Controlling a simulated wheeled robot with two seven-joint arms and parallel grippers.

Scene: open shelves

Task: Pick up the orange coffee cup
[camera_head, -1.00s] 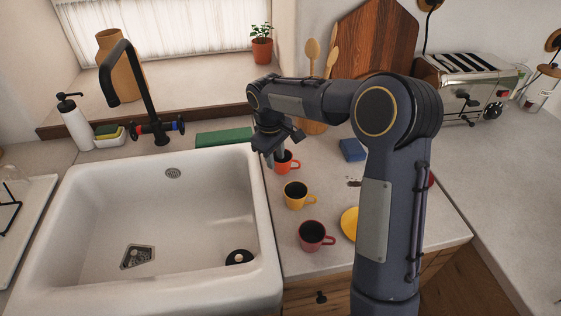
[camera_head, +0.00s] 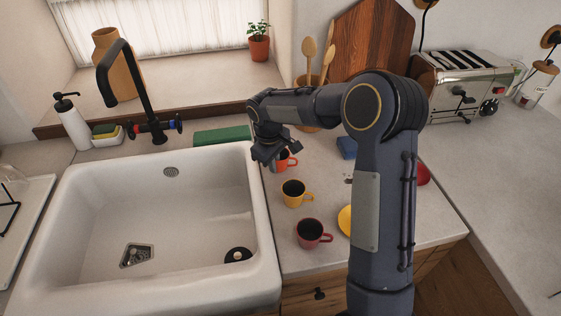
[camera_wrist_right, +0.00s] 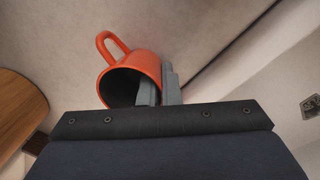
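The orange coffee cup (camera_head: 284,160) stands on the counter just right of the sink, partly hidden by my right gripper (camera_head: 272,155). In the right wrist view the cup (camera_wrist_right: 120,74) shows its open mouth, with its handle at the upper left. My right gripper (camera_wrist_right: 160,88) straddles the cup's wall: one finger is inside the mouth, the other outside. The fingers are close together with the wall between them, and look shut on it. I cannot tell any gap under the cup. My left gripper is not in view.
A yellow cup (camera_head: 293,193) and a dark red cup (camera_head: 311,233) stand nearer on the counter. A yellow saucer (camera_head: 345,220) is partly behind my arm. The white sink (camera_head: 265,230) lies left; a green sponge-like block (camera_head: 221,135) and a blue one (camera_head: 346,148) are close by.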

